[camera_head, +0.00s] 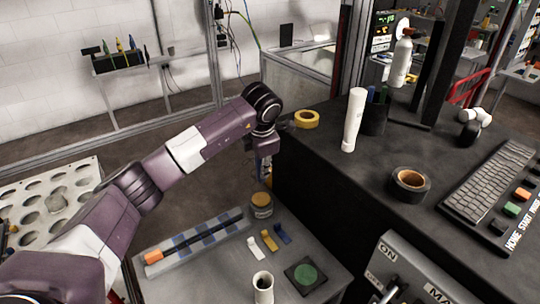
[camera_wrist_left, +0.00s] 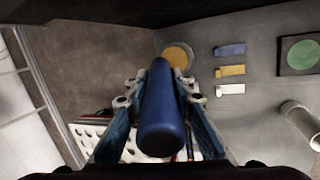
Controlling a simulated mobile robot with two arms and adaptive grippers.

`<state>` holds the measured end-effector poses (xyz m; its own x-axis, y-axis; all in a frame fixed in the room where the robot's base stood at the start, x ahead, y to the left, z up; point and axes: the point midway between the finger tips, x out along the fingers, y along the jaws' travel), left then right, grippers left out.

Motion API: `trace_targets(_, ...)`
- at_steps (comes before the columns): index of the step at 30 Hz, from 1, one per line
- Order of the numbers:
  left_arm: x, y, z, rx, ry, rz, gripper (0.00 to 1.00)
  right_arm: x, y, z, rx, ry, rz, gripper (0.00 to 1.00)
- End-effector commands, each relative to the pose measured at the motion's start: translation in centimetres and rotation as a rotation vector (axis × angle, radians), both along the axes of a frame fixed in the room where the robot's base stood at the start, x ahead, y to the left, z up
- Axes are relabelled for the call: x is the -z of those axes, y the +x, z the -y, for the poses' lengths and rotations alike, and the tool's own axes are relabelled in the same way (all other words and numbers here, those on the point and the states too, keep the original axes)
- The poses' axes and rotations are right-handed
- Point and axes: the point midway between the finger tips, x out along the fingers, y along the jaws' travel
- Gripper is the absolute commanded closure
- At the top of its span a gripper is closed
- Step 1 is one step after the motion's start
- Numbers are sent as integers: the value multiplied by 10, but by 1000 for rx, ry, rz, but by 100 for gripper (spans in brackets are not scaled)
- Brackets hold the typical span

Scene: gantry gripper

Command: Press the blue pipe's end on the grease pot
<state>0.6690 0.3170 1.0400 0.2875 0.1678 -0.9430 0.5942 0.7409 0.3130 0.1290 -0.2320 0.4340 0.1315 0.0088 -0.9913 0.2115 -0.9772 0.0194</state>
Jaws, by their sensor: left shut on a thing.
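The blue pipe (camera_wrist_left: 162,112) is gripped between the two fingers of my left gripper (camera_wrist_left: 160,92) in the left wrist view. The pipe's near end faces the camera and its far end points toward the grease pot (camera_wrist_left: 179,54), a round container with a yellow-tan top. In the head view the grease pot (camera_head: 261,204) stands at the back edge of the low grey table. My left gripper (camera_head: 264,172) hangs just behind and above it, partly hidden by the wrist. I cannot tell whether the pipe touches the pot. My right gripper is not in view.
On the low table (camera_head: 215,285) are small white, yellow and blue pieces (camera_head: 283,233), a green disc on a dark square (camera_head: 305,275), an upright white tube (camera_head: 263,287) and a striped bar (camera_head: 197,241). The dark higher bench (camera_head: 340,195) rises close at right.

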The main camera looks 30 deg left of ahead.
Motion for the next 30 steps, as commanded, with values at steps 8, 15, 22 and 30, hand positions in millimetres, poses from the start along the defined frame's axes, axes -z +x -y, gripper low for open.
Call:
trace_targets(8, 14, -1, 0, 1, 1, 2, 100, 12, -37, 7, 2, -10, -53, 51)
trace_targets(15, 40, -1, 0, 2, 1, 0, 100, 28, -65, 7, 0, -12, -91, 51)
trace_targets(22, 58, -1, 0, 1, 1, 2, 100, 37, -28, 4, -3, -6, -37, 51)
trace_targets(30, 60, -1, 0, 2, 1, 2, 100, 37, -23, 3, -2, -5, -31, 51)
